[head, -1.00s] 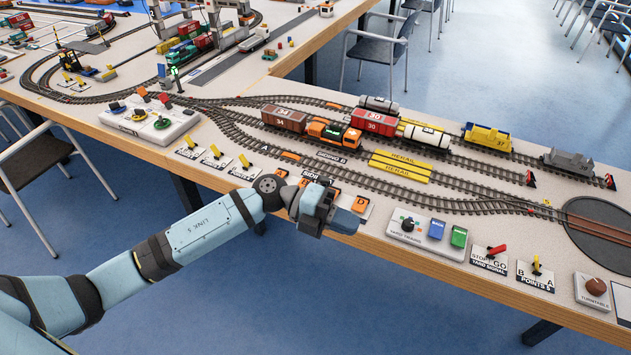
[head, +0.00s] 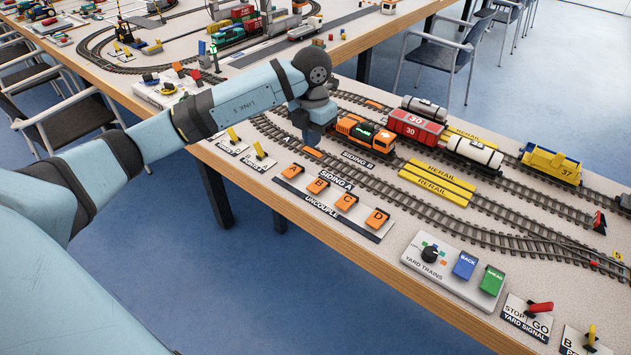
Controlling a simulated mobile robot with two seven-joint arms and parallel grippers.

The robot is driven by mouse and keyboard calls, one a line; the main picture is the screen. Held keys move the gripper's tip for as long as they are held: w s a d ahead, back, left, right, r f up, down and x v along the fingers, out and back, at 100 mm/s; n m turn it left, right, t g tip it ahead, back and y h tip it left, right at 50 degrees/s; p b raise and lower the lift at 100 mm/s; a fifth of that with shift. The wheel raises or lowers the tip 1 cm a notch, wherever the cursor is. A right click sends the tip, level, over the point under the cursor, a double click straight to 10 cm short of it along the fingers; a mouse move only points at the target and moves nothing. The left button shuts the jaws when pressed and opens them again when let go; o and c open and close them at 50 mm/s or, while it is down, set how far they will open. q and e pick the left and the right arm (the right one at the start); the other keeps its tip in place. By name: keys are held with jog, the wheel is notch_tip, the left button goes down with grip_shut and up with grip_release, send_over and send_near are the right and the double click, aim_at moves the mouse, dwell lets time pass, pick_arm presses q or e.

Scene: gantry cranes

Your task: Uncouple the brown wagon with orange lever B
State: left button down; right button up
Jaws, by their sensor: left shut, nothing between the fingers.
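The orange uncouple levers stand in a row on a plate at the table's front: A (head: 293,171), B (head: 318,185), C (head: 347,201) and D (head: 377,218). My left gripper (head: 314,138) is shut and empty, pointing down over the tracks behind and above lever B, apart from it. The orange locomotive (head: 366,136) stands on a track just right of my gripper. The brown wagon cannot be seen; my left arm and gripper cover the area left of the locomotive. My right gripper is not in view.
A red wagon (head: 416,128), a white tank wagon (head: 472,152) and a yellow wagon (head: 550,165) stand on the tracks. Yellow rerail bars (head: 437,184) lie between tracks. The yard trains box (head: 453,270) is at the front right. Yellow levers (head: 259,150) stand left of the plate.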

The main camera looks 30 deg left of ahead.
aim_at(313, 188)
pick_arm(q)
notch_tip(313, 188, down, 12)
jog(key=shift+d+f+b, duration=0.1)
jog(key=shift+f+b, duration=0.15)
jog(key=shift+b, duration=0.45)
jog(key=shift+f, duration=0.8)
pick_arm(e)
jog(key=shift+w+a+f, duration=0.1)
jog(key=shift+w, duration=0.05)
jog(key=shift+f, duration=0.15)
